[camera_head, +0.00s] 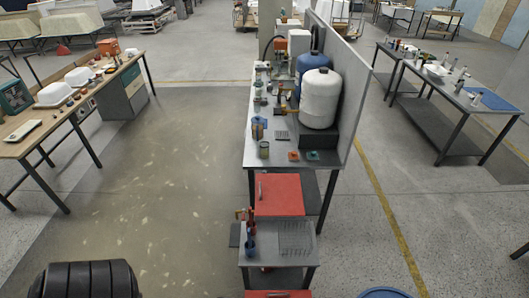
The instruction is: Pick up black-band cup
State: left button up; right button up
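I cannot make out for certain which item is the black-band cup; the small items are too small to read. A small grey-green can or cup (264,149) stands upright near the front of the middle workbench (255,163). Further back on that bench, several small cups and parts stand along its left edge. Two small blue cup-like things (250,247) stand at the left of the low grey cart (275,258) in front. Neither of my grippers shows in this view.
White (320,98) and blue tanks stand on the middle bench against an upright panel (352,85). A wooden bench (70,112) is at left, a metal bench (465,97) at right. A black ribbed object (85,280) sits at lower left. The floor left of the middle bench is clear.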

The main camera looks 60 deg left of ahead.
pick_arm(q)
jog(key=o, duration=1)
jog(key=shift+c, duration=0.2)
